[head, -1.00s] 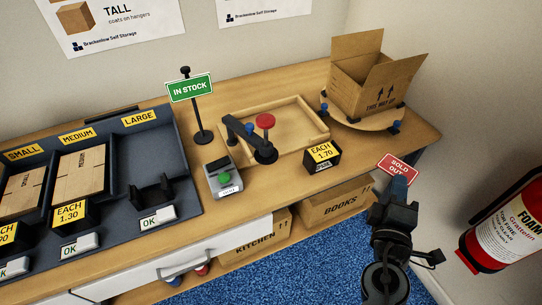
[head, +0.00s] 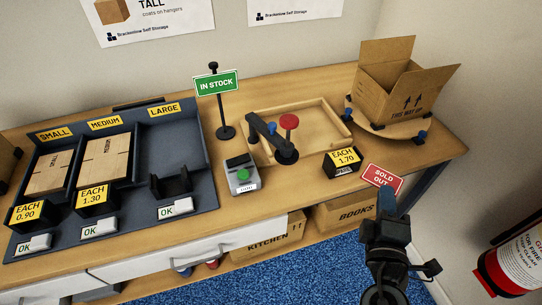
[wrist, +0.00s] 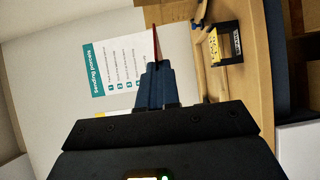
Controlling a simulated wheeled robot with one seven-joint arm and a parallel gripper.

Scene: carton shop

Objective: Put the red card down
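The red card (head: 382,178), lettered "SOLD OUT", is held up at the tip of my gripper (head: 387,200). In the wrist view the card (wrist: 155,45) shows edge-on as a thin red line rising from the blue fingertips of my gripper (wrist: 154,75), which are closed together on it. In the head view the card is in front of the table's front edge at the right, near the black "EACH 1.70" holder (head: 342,164). The gap between the card and the table is hard to judge.
A green "IN STOCK" sign (head: 216,84) stands on a post behind the grey button box (head: 241,174). A wooden tray (head: 343,121) with a red-knobbed lever and an open carton (head: 404,82) on a turntable stand behind. A fire extinguisher (head: 512,263) is at the right. Bare tabletop lies right of the holder.

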